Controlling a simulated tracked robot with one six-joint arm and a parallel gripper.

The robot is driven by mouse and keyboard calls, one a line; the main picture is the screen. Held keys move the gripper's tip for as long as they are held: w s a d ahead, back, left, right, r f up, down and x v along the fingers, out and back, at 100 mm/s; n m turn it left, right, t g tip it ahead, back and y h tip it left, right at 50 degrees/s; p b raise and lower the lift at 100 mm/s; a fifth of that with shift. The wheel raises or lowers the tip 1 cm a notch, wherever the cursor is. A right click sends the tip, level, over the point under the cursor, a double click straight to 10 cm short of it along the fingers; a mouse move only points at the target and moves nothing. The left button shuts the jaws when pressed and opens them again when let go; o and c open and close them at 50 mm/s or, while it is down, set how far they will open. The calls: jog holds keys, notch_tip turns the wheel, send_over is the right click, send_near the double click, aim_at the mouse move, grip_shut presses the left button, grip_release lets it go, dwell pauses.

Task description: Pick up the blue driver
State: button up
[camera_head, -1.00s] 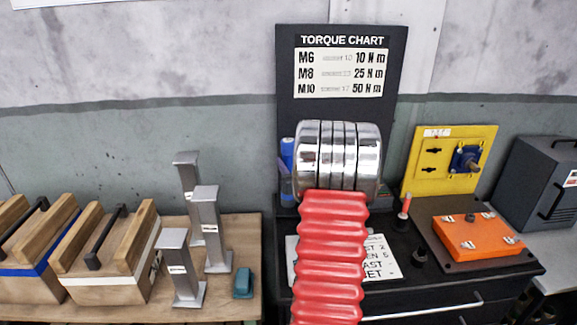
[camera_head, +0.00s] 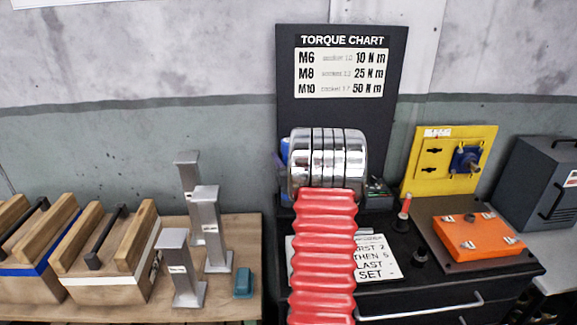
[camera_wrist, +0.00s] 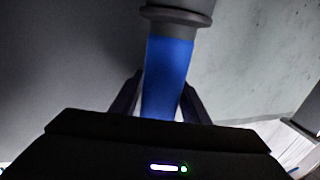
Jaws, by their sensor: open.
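The blue driver (camera_wrist: 168,72) stands large in the wrist view, with a blue body below a wide grey collar. In the head view only a sliver of blue (camera_head: 285,150) shows at the left edge of my chrome wrist; the rest is hidden. My gripper (camera_wrist: 162,84) is open. Its two dark fingers are on either side of the blue body, with the body between them. I cannot tell whether either finger touches it. In the head view my arm hides my gripper.
A torque chart board (camera_head: 343,110) stands behind my wrist. A yellow panel (camera_head: 449,160) and an orange block (camera_head: 478,236) on a dark plate are to the right. Grey posts (camera_head: 182,270) and wooden blocks (camera_head: 110,252) are on the left bench. A printed card (camera_head: 377,262) lies beside my arm.

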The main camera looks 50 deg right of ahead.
jog(key=shift+c, duration=0.2)
jog(key=c, duration=0.9)
jog(key=shift+r, duration=0.1)
jog(key=shift+c, duration=0.3)
jog(key=r, duration=1.2)
jog(key=shift+a, duration=0.2)
jog(key=s+a, duration=0.4)
jog(key=a, duration=1.5)
jog(key=shift+s+f, duration=0.2)
jog(key=shift+f, duration=0.05)
